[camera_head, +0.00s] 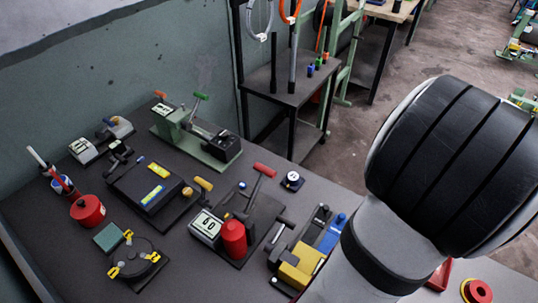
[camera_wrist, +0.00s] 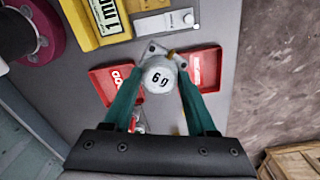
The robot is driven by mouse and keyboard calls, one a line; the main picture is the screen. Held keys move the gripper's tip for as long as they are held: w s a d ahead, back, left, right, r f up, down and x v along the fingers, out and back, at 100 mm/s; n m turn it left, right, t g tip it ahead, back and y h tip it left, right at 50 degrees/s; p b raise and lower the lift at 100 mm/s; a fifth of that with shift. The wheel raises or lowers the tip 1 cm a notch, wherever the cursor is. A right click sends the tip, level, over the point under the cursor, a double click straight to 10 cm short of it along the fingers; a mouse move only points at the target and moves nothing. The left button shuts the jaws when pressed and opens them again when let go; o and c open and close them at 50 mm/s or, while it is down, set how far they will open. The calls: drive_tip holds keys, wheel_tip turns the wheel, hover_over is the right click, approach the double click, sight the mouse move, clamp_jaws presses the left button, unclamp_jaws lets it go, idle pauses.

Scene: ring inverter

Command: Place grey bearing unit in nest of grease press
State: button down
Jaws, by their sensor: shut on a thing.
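The grey bearing unit (camera_wrist: 158,72) is a pale grey round piece with dark digits on its face, in the middle of the wrist view. My gripper (camera_wrist: 159,85) has two teal fingers, one on each side of it, shut on it. Whether the unit touches the surface below is hard to tell. In the head view my arm hides the gripper and the unit. A fixture with a red cylinder, red-handled lever and white number display (camera_head: 234,239) stands mid-bench; it may be the grease press, but I cannot tell. Its nest cannot be made out.
Two red trays, left (camera_wrist: 112,84) and right (camera_wrist: 204,69), flank the unit. A yellow block (camera_wrist: 97,20) is beyond. Several fixtures crowd the bench, including a green one (camera_head: 197,137), a black one (camera_head: 152,186) and a yellow-blue one (camera_head: 305,258). A dark shelf cart (camera_head: 287,90) stands behind.

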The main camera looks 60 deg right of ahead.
drive_tip(key=w+d+r+n, duration=0.2)
drive_tip(key=w+d+n, duration=0.15)
drive_tip(key=w, duration=0.35)
drive_tip(key=w+d+r+n, duration=0.2)
drive_tip(key=w+r+n, duration=0.1)
drive_tip(key=w+n, duration=0.25)
drive_tip(key=w+a+r+n, duration=0.3)
drive_tip(key=w+n, duration=0.2)
drive_tip(key=w, duration=0.4)
drive_tip(key=w+a+r+n, duration=0.35)
drive_tip(key=w+n, duration=0.25)
drive_tip(key=w, duration=0.4)
drive_tip(key=w+a+r+n, duration=0.3)
drive_tip(key=w+n, duration=0.2)
drive_tip(key=w, duration=0.4)
drive_tip(key=shift+n, duration=0.4)
drive_tip(key=f, duration=2.8)
drive_tip(key=shift+w+a+f, duration=0.1)
drive_tip(key=shift+a+f, duration=0.1)
drive_tip(key=shift+a, duration=0.1)
drive_tip(key=shift+c, duration=1)
unclamp_jaws()
drive_tip(key=shift+f, duration=0.1)
drive_tip(key=shift+r, duration=2.15)
